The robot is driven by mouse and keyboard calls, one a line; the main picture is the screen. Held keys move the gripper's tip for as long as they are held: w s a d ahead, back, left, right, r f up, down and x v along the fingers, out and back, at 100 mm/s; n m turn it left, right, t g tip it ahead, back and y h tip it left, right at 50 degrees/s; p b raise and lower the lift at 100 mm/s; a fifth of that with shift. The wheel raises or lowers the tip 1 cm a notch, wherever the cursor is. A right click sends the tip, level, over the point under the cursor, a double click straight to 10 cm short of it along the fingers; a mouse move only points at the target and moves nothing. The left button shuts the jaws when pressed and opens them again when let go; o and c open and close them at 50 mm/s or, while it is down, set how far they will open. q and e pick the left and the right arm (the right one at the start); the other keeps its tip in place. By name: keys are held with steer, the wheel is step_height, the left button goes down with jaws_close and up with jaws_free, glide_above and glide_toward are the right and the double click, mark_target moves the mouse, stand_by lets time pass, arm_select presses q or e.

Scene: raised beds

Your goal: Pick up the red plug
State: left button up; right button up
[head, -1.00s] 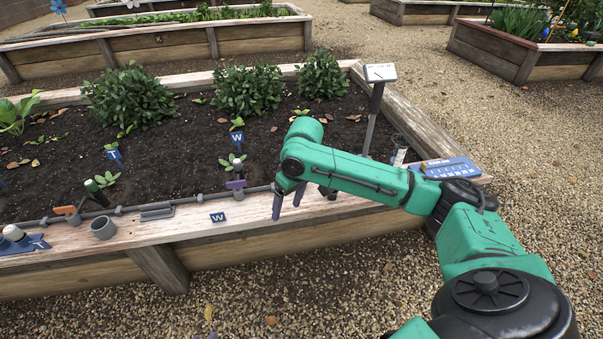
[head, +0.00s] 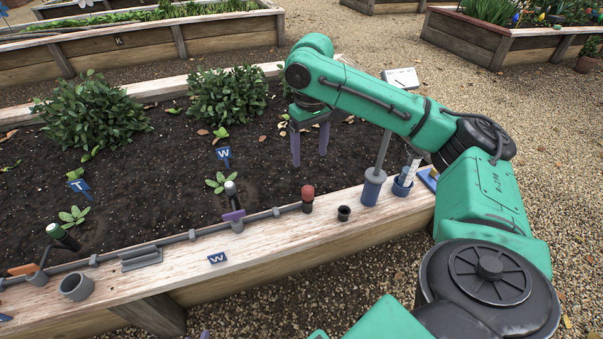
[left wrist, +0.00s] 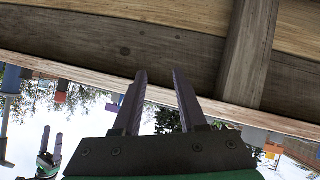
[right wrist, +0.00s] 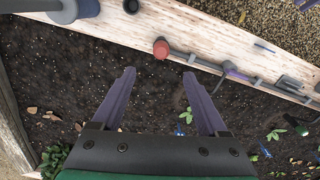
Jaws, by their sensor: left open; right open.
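The red plug (head: 308,194) stands upright at the inner edge of the bed's front board, at the right end of a grey pipe. It also shows in the right wrist view (right wrist: 161,48), beyond the fingertips. My right gripper (head: 310,160) is open and empty, pointing down over the soil behind the plug and apart from it. Its fingers (right wrist: 160,82) show spread in the right wrist view. My left gripper (left wrist: 160,75) is open and empty, below the wooden side of a bed in the left wrist view.
A small black cup (head: 344,213), a blue cylinder (head: 372,187) and a blue cup (head: 402,187) stand right of the plug. Bushes (head: 228,95) grow behind.

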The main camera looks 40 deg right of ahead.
mark_target(308, 188)
step_height(308, 188, down, 8)
steer(key=b, duration=0.3)
steer(key=shift+b, duration=0.4)
step_height(308, 188, down, 3)
steer(key=b, duration=0.2)
steer(key=shift+a+b, duration=0.1)
steer(key=shift+b, duration=0.2)
step_height(308, 188, down, 2)
steer(key=shift+w+f+b, duration=0.1)
steer(key=shift+b, duration=0.45)
arm_select(q)
step_height(308, 188, down, 5)
steer(key=w+n+t, duration=0.1)
steer(key=w+t, duration=0.1)
steer(key=t, duration=0.1)
steer(key=shift+w+d+f+t+h, duration=0.2)
steer(key=shift+w+d+t+h, duration=0.1)
steer(key=shift+d+t, duration=0.1)
arm_select(e)
jaws_close()
